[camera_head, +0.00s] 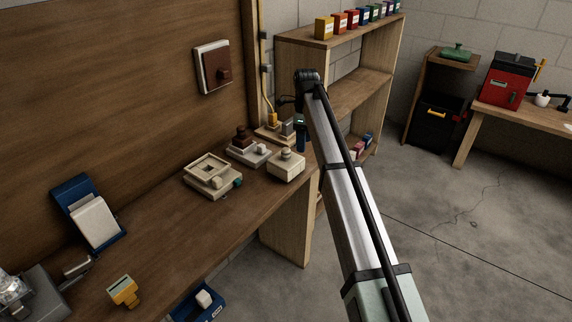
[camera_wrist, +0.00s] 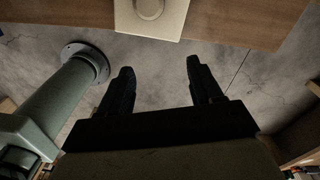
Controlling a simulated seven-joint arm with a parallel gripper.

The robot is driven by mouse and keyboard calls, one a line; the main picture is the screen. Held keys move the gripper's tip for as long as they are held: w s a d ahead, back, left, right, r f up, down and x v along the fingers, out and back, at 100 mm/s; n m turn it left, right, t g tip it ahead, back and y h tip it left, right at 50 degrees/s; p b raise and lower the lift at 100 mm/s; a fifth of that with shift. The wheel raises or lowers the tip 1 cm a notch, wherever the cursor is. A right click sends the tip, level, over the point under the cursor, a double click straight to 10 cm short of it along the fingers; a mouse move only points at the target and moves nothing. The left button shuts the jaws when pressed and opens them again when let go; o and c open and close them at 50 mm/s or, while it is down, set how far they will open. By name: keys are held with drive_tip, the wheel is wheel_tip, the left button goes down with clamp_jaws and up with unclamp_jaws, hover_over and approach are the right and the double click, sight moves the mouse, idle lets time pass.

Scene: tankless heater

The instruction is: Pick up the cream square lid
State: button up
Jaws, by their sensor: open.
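The cream square lid (camera_head: 286,167) with a round knob on top sits near the front right edge of the wooden workbench. In the wrist view the lid (camera_wrist: 150,22) is at the top edge, partly cut off, beyond my fingertips. My gripper (camera_wrist: 160,68) is open, its two dark fingers spread with nothing between them. The bare floor shows between and below the fingers, so they are past the bench edge. In the head view my gripper (camera_head: 301,146) hangs down just right of the lid, apart from it, its fingers small and dark.
Left of the lid are a cream square frame (camera_head: 207,176) with a teal knob and a white base with a brown knob piece (camera_head: 243,146). A wooden shelf (camera_head: 335,95) with colored boxes stands behind. Open floor (camera_head: 460,220) lies to the right.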

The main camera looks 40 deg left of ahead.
drive_tip(key=s+a+r+m, duration=0.1)
drive_tip(key=s+a+r, duration=0.1)
drive_tip(key=a+r, duration=0.45)
hover_over(286, 149)
drive_tip(key=f, duration=0.6)
drive_tip(key=shift+s+d+f, duration=0.15)
drive_tip(key=shift+d+f, duration=0.1)
drive_tip(key=shift+d, duration=0.05)
drive_tip(key=shift+w+a+f, duration=0.1)
drive_tip(key=shift+a+f, duration=0.1)
drive_tip(key=shift+f, duration=1.2)
drive_tip(key=shift+w+a+f, duration=0.1)
drive_tip(key=shift+a+f, duration=0.05)
drive_tip(key=shift+f, duration=1.2)
clamp_jaws()
